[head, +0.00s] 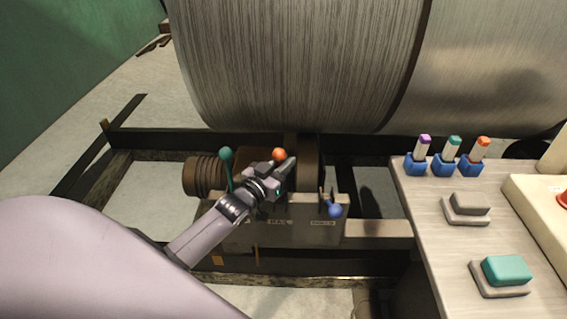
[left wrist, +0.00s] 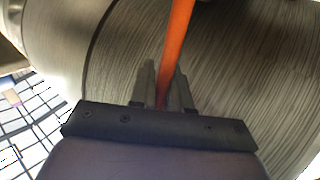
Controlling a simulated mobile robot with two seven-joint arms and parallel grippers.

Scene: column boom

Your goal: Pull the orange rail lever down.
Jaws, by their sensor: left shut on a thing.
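The orange rail lever shows its round orange knob (head: 279,154) in the head view, just above my left gripper (head: 287,170). In the left wrist view its orange shaft (left wrist: 178,45) runs down between the two fingers of my left gripper (left wrist: 165,88). The fingers are shut around the shaft, below the knob. The lever's lower part is hidden behind my gripper in the head view. My right gripper is not in either view.
A teal-knobbed lever (head: 227,155) stands upright just left of my gripper. A blue-knobbed lever (head: 334,210) points down at the right. A large metal cylinder (head: 300,60) is behind. A console (head: 430,230) with small switches and buttons stands at the right.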

